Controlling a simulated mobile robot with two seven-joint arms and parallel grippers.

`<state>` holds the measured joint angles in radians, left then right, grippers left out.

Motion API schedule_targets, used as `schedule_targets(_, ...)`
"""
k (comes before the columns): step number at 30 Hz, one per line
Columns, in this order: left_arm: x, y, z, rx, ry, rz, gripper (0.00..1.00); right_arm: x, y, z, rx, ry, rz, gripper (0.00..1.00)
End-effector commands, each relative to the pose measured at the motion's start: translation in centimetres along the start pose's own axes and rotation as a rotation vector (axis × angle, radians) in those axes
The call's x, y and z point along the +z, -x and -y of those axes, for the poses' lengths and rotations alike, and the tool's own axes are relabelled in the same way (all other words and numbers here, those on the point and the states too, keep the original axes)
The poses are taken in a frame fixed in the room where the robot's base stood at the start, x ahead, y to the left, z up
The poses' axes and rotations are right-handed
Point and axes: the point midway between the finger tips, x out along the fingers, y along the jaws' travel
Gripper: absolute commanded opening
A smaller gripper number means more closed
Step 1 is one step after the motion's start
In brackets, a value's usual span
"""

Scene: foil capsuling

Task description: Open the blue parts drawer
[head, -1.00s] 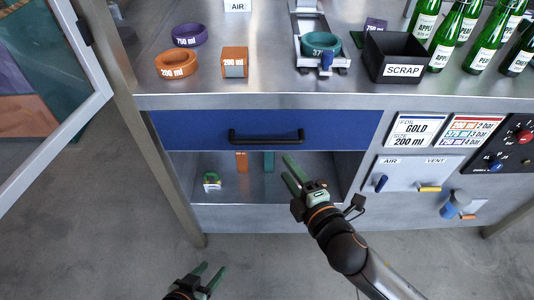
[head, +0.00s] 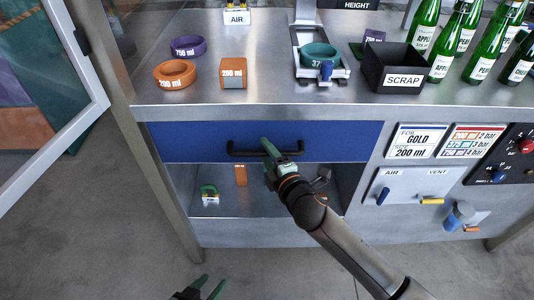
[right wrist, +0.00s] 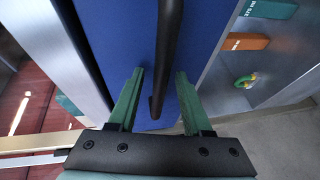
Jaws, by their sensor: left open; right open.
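The blue parts drawer (head: 340,136) is shut under the bench top, with a black bar handle (head: 242,152) across its front. My right gripper (head: 267,146) is at the middle of the handle in the head view. In the right wrist view, the black handle (right wrist: 168,60) runs between the two green fingers of my right gripper (right wrist: 156,90), which stand open on either side of it, not closed on it. My left gripper (head: 205,284) is open and empty, low in the head view, well away from the drawer.
An open shelf below the drawer holds an orange block (head: 240,175) and a green-handled padlock-like item (head: 209,194). The bench top carries rings, a black scrap bin (head: 395,66) and several green bottles (head: 440,55). A valve panel (head: 412,187) is to the right. A framed glass door (head: 45,80) stands at left.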

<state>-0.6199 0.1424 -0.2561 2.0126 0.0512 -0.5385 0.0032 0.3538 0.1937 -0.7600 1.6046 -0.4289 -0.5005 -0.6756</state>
Motion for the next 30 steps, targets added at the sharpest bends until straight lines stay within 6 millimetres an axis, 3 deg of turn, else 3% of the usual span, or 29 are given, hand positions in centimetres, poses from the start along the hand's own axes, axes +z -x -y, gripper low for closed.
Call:
schedule_targets(7, 0.29, 0.15, -0.05, 0.000, 0.001, 0.004, 0.50, -0.03, -0.02, -0.01, 0.000, -0.001, 0.000, 0.47)
schedule_targets(20, 0.65, 0.29, -0.07, 0.000, 0.004, 0.011, 0.50, -0.01, 0.01, 0.00, 0.000, 0.000, 0.000, 0.00)
schedule_targets(30, 0.46, 0.22, 0.01, -0.001, 0.003, 0.007, 0.50, 0.00, 0.01, 0.00, 0.000, 0.000, 0.000, 0.00)
